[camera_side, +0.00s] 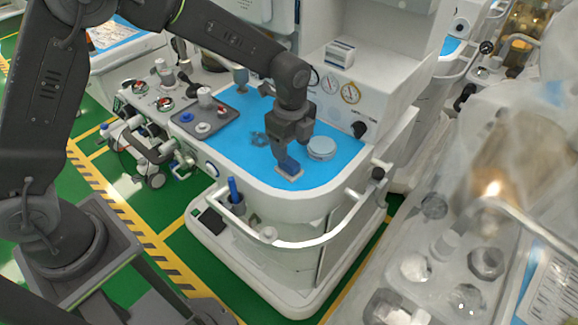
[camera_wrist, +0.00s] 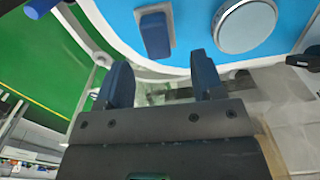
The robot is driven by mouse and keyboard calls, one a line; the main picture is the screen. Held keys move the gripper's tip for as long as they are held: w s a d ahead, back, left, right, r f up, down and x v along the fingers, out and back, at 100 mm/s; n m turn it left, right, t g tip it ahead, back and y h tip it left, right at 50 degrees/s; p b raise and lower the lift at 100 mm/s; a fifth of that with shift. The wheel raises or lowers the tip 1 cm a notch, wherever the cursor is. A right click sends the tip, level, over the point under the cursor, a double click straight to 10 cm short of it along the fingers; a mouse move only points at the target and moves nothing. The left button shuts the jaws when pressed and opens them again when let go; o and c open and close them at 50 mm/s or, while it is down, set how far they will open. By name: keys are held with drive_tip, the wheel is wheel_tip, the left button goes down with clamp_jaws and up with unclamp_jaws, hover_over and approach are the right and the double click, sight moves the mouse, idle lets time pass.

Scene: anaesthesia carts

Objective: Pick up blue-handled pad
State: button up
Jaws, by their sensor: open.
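The blue-handled pad (camera_side: 289,167) stands on the blue cart top near its front edge, with a pale base under a blue handle. In the wrist view the pad (camera_wrist: 156,35) is at the top, beyond my fingertips and slightly left of the middle between them. My gripper (camera_side: 284,150) points down close above the pad in the side view; whether it touches is hard to tell there. In the wrist view my gripper (camera_wrist: 164,82) is open, its two dark blue fingers apart with nothing between them.
A round grey-white lidded disc (camera_side: 321,148) sits on the blue surface right of the pad; it also shows in the wrist view (camera_wrist: 245,25). A dark tray (camera_side: 205,118) with small parts lies to the left. A white rail (camera_side: 290,243) runs around the cart's front.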

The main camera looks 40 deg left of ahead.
sight(289, 161)
drive_tip(key=shift+s+a+f, duration=0.1)
drive_tip(key=shift+f, duration=1.35)
drive_tip(key=shift+s+f, duration=0.1)
drive_tip(key=shift+f, duration=1.35)
drive_tip(key=shift+c, duration=0.4)
drive_tip(key=c, duration=0.9)
